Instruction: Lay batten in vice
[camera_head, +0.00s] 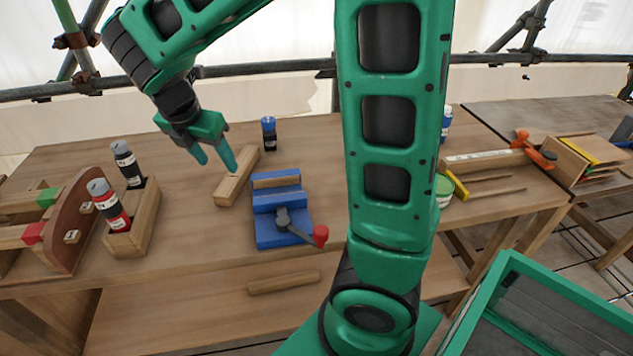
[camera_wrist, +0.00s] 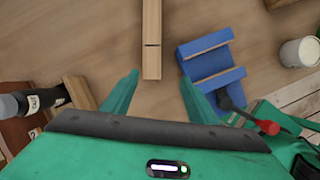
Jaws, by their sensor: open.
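The wooden batten (camera_head: 237,178) lies on the workbench, left of the blue vice (camera_head: 279,212). The vice has a grey handle with a red knob, and its jaws stand apart with an empty gap. My gripper (camera_head: 215,163) is open and empty, above and just left of the batten in the head view. In the wrist view, the batten (camera_wrist: 152,40) runs upward ahead of my gripper (camera_wrist: 160,82), between the lines of the two fingers.
A wooden holder (camera_head: 133,222) with two bottles stands at left beside a curved brown piece (camera_head: 78,222). A blue bottle (camera_head: 269,134) stands behind the batten. Another wooden strip (camera_head: 284,282) lies on the lower shelf. A green-framed bin (camera_head: 507,262) is at front right.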

